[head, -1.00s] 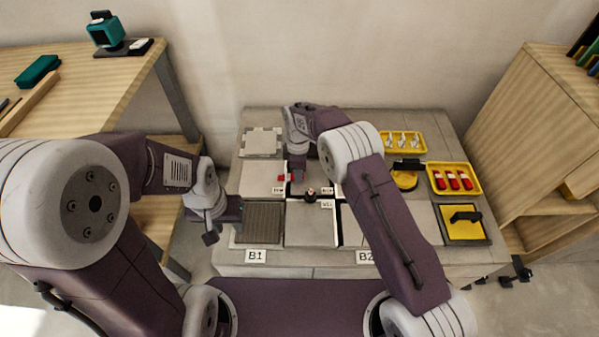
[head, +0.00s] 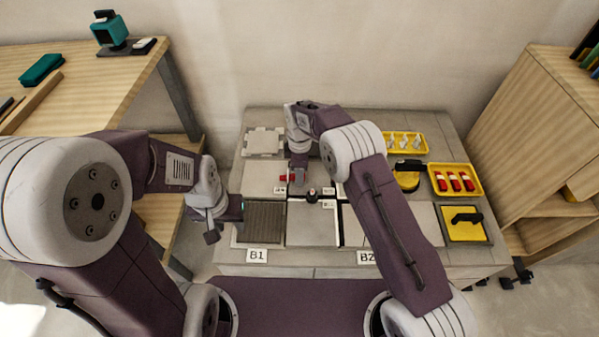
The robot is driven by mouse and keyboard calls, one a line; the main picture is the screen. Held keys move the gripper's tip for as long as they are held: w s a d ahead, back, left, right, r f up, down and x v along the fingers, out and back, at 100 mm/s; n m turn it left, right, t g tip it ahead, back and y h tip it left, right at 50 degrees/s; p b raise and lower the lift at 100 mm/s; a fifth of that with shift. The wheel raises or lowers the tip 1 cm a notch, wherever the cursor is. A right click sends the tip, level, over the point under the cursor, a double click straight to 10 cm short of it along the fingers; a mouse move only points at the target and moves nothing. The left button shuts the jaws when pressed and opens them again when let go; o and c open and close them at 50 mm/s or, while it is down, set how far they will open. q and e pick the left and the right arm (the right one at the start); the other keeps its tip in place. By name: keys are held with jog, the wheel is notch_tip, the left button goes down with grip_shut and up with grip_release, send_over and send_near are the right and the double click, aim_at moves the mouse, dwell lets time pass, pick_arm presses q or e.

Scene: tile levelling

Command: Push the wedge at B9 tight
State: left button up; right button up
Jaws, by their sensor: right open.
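A small red wedge piece (head: 288,178) sits at the joint between pale tiles in the middle of the work table. My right gripper (head: 299,178) is right beside it, low over the joint, pointing down and open. Whether it touches the red piece cannot be told. A small dark round piece (head: 312,195) stands at the tile corner just in front. The small tile labels there are too small to read, so I cannot confirm which is B9. My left gripper (head: 226,222) hangs at the table's left edge, near the ribbed tile (head: 264,222); its jaw state is unclear.
My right forearm hides part of the middle tiles. Labels B1 (head: 257,256) and B2 (head: 367,258) mark the front edge.

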notch_tip(320, 180, up, 8)
jog(key=p, duration=0.3)
jog(key=shift+r, duration=0.25)
